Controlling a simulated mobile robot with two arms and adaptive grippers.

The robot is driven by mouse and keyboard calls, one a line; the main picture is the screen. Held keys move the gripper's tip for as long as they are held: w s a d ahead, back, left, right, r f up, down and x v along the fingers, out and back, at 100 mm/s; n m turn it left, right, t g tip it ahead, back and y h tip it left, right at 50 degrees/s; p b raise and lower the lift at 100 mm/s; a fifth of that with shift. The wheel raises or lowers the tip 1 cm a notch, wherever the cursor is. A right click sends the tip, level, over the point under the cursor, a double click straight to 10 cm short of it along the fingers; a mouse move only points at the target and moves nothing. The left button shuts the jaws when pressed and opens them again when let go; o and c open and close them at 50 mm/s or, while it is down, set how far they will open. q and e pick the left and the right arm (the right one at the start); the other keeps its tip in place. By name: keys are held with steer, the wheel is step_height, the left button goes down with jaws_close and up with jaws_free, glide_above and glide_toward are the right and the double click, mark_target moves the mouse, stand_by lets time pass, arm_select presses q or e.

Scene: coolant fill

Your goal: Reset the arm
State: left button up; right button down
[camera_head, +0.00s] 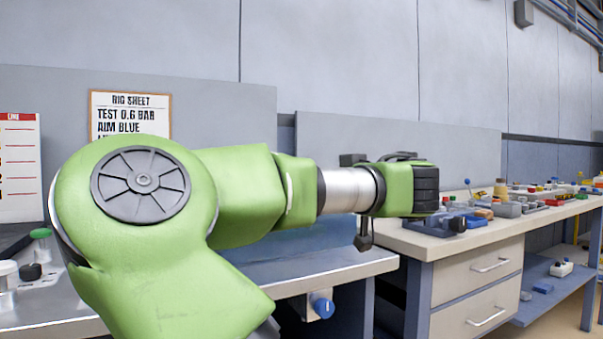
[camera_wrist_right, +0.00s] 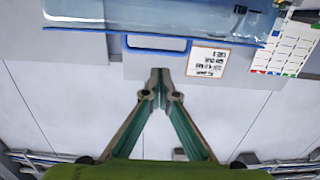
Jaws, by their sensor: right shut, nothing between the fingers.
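One of my green arms fills the left and middle of the head view, its forearm running right to a dark, ribbed wrist end. I cannot tell which arm it is, and no fingers show clearly there. In the right wrist view my right gripper (camera_wrist_right: 160,76) is shut, its two fingers meeting at the tips with nothing between them. It points toward the grey wall, and this view is upside down. My left gripper is not seen.
A rig sheet (camera_head: 130,112) hangs behind my arm and also shows in the wrist view (camera_wrist_right: 208,61). A bench with drawers (camera_head: 478,265) stands at right, crowded with small parts. A metal bench (camera_head: 330,262) lies below my forearm. A blue transparent thing (camera_wrist_right: 160,14) crosses the wrist view's top.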

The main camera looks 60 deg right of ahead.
steer(key=shift+s+a+f, duration=0.3)
steer(key=shift+s, duration=0.15)
steer(key=shift+s+a+f, duration=0.25)
steer(key=shift+s, duration=0.15)
